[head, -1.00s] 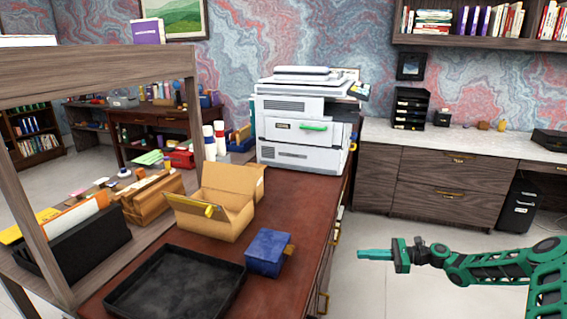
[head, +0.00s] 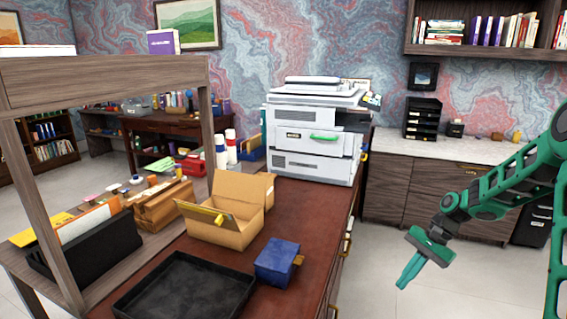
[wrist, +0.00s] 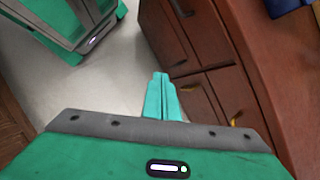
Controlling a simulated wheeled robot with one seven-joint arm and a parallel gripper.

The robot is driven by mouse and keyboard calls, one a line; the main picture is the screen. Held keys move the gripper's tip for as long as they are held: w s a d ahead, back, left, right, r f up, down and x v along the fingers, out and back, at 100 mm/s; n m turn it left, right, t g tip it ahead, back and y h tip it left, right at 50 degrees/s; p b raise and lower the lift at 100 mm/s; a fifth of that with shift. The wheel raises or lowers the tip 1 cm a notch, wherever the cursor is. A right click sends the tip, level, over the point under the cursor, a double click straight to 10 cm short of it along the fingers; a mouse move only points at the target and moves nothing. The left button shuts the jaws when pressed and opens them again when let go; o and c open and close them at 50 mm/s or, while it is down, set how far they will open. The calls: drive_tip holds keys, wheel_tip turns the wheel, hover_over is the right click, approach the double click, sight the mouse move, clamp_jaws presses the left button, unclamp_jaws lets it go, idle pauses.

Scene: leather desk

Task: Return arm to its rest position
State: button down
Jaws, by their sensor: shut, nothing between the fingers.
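My green gripper (head: 403,284) hangs at the right of the head view, over open floor beside the desk. It points down and to the left. Its fingers are together and hold nothing. In the wrist view the shut fingers (wrist: 161,84) show above the floor, left of the desk's drawer fronts (wrist: 200,60). My green arm rises from the gripper to the right edge of the head view.
The leather-topped desk (head: 313,223) carries a black tray (head: 185,290), a blue box (head: 278,262), an open cardboard box (head: 228,222) and a white printer (head: 313,145). Wooden cabinets (head: 400,190) line the back wall. The floor (head: 375,260) between is clear.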

drive_tip(key=s+d+r+n+h, duration=0.2)
drive_tip(key=s+d+r, duration=0.1)
drive_tip(key=s+r, duration=0.4)
drive_tip(key=s+d+r+n+h, duration=0.1)
drive_tip(key=s+d+r+h, duration=0.15)
drive_tip(key=s+r, duration=0.55)
drive_tip(key=s+r+n+t+h, duration=0.1)
drive_tip(key=s, duration=1.7)
drive_tip(key=shift+s+n+t, duration=0.15)
drive_tip(key=shift+n+t, duration=0.15)
drive_tip(key=shift+n, duration=0.1)
drive_tip(key=shift+r, duration=0.1)
